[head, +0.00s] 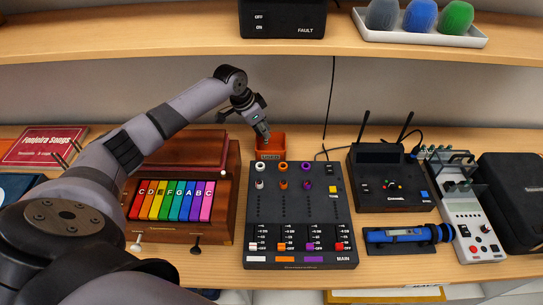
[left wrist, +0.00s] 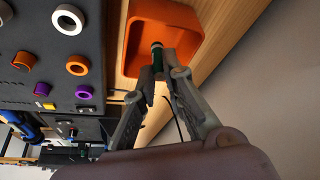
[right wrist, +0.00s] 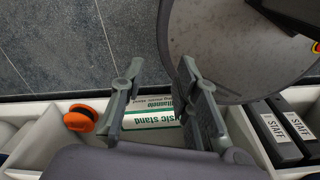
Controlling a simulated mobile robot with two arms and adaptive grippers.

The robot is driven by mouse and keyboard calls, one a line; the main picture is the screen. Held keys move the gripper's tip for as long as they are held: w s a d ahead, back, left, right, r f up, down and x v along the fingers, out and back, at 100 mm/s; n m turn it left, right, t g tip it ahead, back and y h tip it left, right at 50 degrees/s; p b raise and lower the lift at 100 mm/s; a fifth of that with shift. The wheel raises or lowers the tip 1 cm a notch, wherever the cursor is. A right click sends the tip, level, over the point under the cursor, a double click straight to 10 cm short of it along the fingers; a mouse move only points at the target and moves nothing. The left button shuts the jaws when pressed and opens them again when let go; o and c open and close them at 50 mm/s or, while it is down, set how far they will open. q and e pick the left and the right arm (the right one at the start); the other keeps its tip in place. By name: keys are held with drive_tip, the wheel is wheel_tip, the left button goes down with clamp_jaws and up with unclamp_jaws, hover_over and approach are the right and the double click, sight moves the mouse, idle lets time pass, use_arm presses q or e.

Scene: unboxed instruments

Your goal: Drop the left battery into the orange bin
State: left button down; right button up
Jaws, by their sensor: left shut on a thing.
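The orange bin (head: 271,152) stands at the back of the shelf, behind the mixer; it also shows in the left wrist view (left wrist: 190,22). My left gripper (head: 264,134) points down at the bin's mouth. In the left wrist view my left gripper (left wrist: 160,72) is shut on a small dark green battery (left wrist: 157,57) with a pale end. The battery is over the bin's opening, its far end pointing inward. In the head view the battery is too small to tell. My right gripper (right wrist: 158,75) is open and empty above a lower white compartment.
A black mixer (head: 298,208) with coloured knobs stands just in front of the bin. A wooden instrument with rainbow keys (head: 172,200) is to its left. A black receiver with antennas (head: 388,180) and a blue microphone (head: 402,235) are at right. An upper shelf (head: 160,30) runs above.

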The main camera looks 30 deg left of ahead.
use_arm(q)
drive_tip(key=shift+f+b, duration=0.35)
drive_tip(key=shift+f, duration=0.35)
drive_tip(key=shift+r, duration=0.1)
drive_tip(key=c, duration=1.6)
unclamp_jaws()
use_arm(e)
drive_tip(key=shift+w+f, duration=0.7)
drive_tip(key=shift+w, duration=0.1)
use_arm(q)
drive_tip(key=v, duration=0.7)
drive_tip(key=shift+s+r, duration=0.1)
drive_tip(key=shift+r, duration=0.1)
use_arm(e)
drive_tip(key=shift+a, duration=0.1)
